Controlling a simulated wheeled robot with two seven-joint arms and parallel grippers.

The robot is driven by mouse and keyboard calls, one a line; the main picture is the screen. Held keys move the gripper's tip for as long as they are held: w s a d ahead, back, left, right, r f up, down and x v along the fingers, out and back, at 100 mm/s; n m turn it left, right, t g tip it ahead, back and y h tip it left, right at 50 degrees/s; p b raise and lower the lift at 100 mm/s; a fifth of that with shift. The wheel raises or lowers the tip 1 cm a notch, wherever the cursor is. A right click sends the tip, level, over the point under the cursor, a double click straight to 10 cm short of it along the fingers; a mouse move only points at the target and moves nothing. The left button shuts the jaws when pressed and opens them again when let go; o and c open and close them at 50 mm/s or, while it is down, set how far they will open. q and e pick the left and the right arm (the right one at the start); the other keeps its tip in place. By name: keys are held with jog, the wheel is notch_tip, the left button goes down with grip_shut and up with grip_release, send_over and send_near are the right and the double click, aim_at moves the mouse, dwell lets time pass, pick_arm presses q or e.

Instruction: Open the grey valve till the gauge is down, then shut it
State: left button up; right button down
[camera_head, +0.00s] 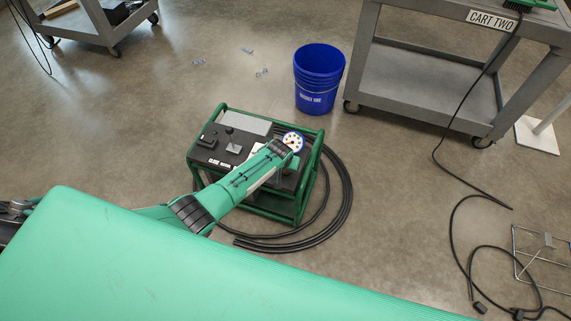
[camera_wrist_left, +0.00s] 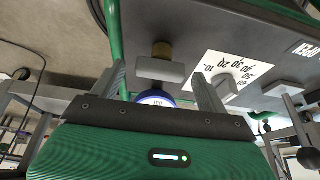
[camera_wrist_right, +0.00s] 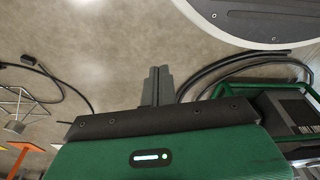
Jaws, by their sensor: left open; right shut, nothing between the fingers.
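The grey valve (camera_wrist_left: 160,71), a grey block handle on a brass stem, shows in the left wrist view. My left gripper (camera_wrist_left: 158,73) is open, with a finger on each side of the handle in that picture; I cannot tell if they touch it. The round gauge (camera_head: 293,141) has a white face and blue rim; its needle is too small to read. It also shows, partly covered, in the left wrist view (camera_wrist_left: 155,97). In the head view my left arm reaches over the unit and hides the valve. My right gripper (camera_wrist_right: 158,86) is shut and empty, above the floor.
The green-framed unit (camera_head: 222,110) stands on the floor, with black hose (camera_head: 345,190) coiled around it. A numbered white plate with a grey knob (camera_wrist_left: 228,84) is beside the valve. A blue bucket (camera_head: 319,80) and a grey cart (camera_head: 400,80) stand behind.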

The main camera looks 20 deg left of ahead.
pick_arm(q)
jog(key=shift+r, duration=0.2)
jog(key=p+v, duration=0.3)
jog(key=v, duration=1)
jog(key=shift+s+r, duration=0.15)
pick_arm(e)
jog(key=s+d+f, duration=0.2)
jog(key=s+f, duration=0.5)
jog(key=shift+d+f, duration=0.3)
jog(key=shift+f, duration=0.05)
